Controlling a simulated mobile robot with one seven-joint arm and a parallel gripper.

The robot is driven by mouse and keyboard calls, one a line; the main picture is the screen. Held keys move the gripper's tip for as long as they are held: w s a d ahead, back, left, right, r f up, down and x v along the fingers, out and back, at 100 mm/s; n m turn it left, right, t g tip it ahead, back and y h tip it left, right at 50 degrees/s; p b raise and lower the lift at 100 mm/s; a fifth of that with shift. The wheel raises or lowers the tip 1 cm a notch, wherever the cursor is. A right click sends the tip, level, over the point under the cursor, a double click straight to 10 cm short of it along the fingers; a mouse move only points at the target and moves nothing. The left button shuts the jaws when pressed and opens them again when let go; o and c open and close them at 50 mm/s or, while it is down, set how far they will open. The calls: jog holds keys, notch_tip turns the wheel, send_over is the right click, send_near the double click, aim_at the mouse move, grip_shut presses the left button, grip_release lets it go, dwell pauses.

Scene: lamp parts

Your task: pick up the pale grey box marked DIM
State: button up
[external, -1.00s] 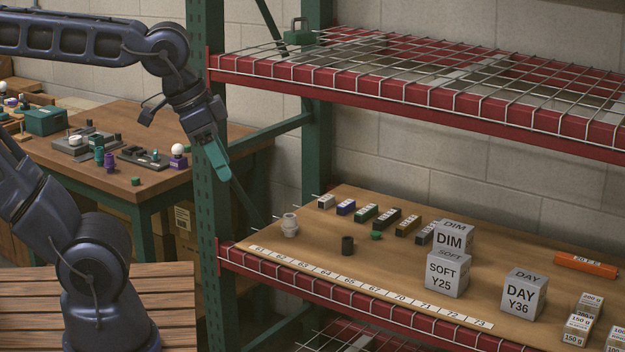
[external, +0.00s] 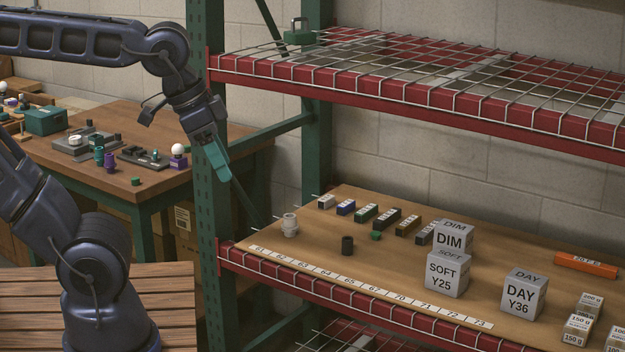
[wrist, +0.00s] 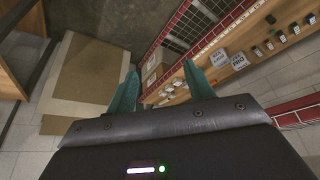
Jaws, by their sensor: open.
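The pale grey box marked DIM (external: 449,239) sits on the middle shelf, stacked on a similar grey box marked SOFT Y25 (external: 446,276). A grey box marked DAY Y36 (external: 523,294) stands apart to the right. My gripper (external: 221,172) is open and empty, with teal fingers, in front of the shelf's left green post, well left of and above the DIM box. In the wrist view, my gripper (wrist: 161,85) has its fingers wide apart with nothing between them. Grey boxes show small on the shelf beyond the right finger there; their lettering is hard to read.
A row of small coloured boxes (external: 386,217) lies behind and left of the stack. Small weight blocks (external: 577,327) are at right. A wire-mesh upper shelf (external: 430,75) overhangs.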

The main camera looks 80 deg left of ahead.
jog(key=o, duration=0.5)
jog(key=shift+o, duration=0.2)
